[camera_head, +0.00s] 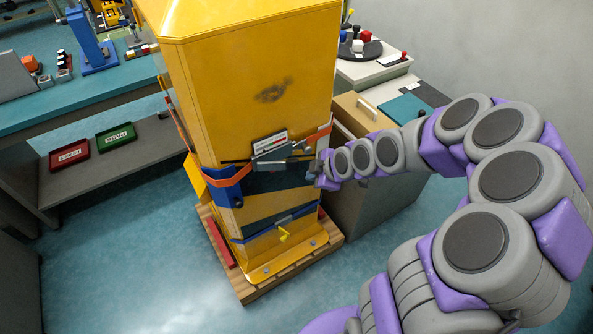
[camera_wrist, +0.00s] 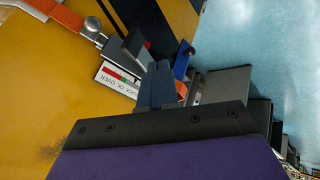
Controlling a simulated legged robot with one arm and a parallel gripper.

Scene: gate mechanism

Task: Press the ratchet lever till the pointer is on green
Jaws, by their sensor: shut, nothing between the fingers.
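The ratchet (camera_head: 283,153) is a grey metal piece on the orange strap (camera_head: 233,178) around a yellow cabinet (camera_head: 250,75). Its grey metal parts also show in the wrist view (camera_wrist: 135,46); which of them is the lever I cannot tell. Behind it is a white label (camera_wrist: 115,81) lettered "SLACK OK OVER", with red and green bands. The pointer is too small to make out. My gripper (camera_head: 320,170) is at the ratchet's right end in the head view. In the wrist view its fingers (camera_wrist: 161,78) are shut and empty, close beside the label; contact is unclear.
The cabinet stands on a wooden pallet (camera_head: 243,290). A drawer unit (camera_head: 375,190) stands close to its right, under my arm. A teal bench (camera_head: 85,92) is at the left, with a red tray (camera_head: 69,155) and a green tray (camera_head: 115,137) on its lower shelf. The floor in front is clear.

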